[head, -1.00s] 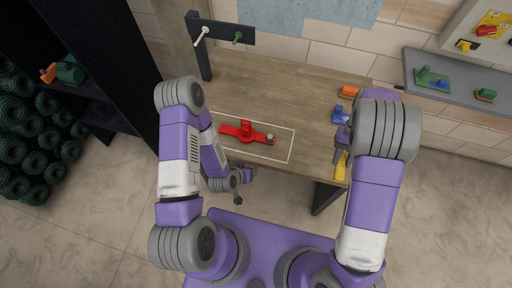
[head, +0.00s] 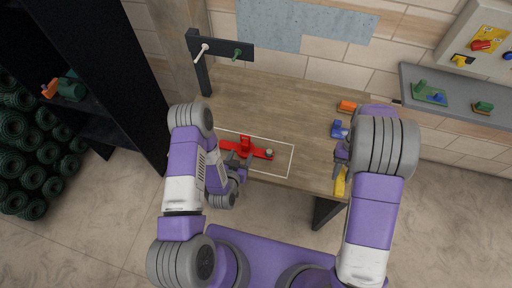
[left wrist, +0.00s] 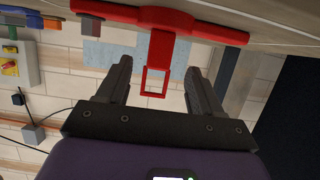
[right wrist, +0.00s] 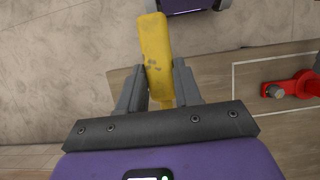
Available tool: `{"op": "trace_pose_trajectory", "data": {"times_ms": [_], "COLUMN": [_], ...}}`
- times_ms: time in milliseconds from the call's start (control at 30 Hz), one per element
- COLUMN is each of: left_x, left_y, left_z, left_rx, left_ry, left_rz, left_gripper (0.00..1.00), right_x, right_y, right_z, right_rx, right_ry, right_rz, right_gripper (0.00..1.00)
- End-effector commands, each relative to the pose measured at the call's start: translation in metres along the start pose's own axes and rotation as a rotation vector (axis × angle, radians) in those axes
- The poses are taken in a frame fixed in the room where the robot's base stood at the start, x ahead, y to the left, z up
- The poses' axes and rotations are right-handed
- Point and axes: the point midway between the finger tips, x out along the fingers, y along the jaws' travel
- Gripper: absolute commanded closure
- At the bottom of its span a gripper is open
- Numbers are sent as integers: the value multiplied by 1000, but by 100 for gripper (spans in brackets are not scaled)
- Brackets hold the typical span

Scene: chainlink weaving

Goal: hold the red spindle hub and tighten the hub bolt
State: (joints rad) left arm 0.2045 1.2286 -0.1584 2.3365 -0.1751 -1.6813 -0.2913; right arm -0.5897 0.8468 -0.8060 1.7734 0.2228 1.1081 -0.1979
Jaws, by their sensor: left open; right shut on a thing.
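The red spindle hub (head: 245,147) lies inside the white outline on the wooden table, its arms running left and right. A small grey hub bolt (head: 269,153) stands at its right end; the bolt also shows in the right wrist view (right wrist: 276,91). My left gripper (head: 241,164) is open at the hub's near side. In the left wrist view the hub (left wrist: 168,24) shows beyond the fingers, with its red loop between the open fingertips, not gripped. My right gripper (head: 341,158) is shut on a yellow tool (right wrist: 156,50) at the table's right edge. The tool's far end is hidden.
On the table's right side are a blue block (head: 339,129) and an orange block (head: 347,105). A dark post with pegs (head: 221,47) stands at the back left. A grey shelf (head: 455,103) is at the right. The table's middle is clear.

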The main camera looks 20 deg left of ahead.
Motion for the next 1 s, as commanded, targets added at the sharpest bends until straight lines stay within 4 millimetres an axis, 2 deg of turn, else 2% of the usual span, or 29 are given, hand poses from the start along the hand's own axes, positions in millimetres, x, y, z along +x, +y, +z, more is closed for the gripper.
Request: {"op": "trace_pose_trajectory", "data": {"times_ms": [200, 400, 600, 833, 867, 1000], "left_x": [43, 68, 78, 78, 78, 78], "left_y": [0, 0, 0, 0, 0, 0], "left_z": [0, 0, 0, 0, 0, 0], "left_rx": [-1, -1, -1, -2, -2, -1], "left_ry": [2, 0, -2, -2, -2, -2], "left_rz": [0, 0, 0, 0, 0, 0], "left_gripper": [34, 34, 34, 34, 36, 57], "right_x": [0, 0, 0, 0, 0, 0], "right_y": [0, 0, 0, 0, 0, 0], "right_z": [0, 0, 0, 0, 0, 0], "right_rx": [0, 0, 0, 0, 0, 0], "right_ry": [0, 0, 0, 0, 0, 0], "right_rz": [0, 0, 0, 0, 0, 0], "right_gripper": [100, 100, 100, 100, 100, 100]}}
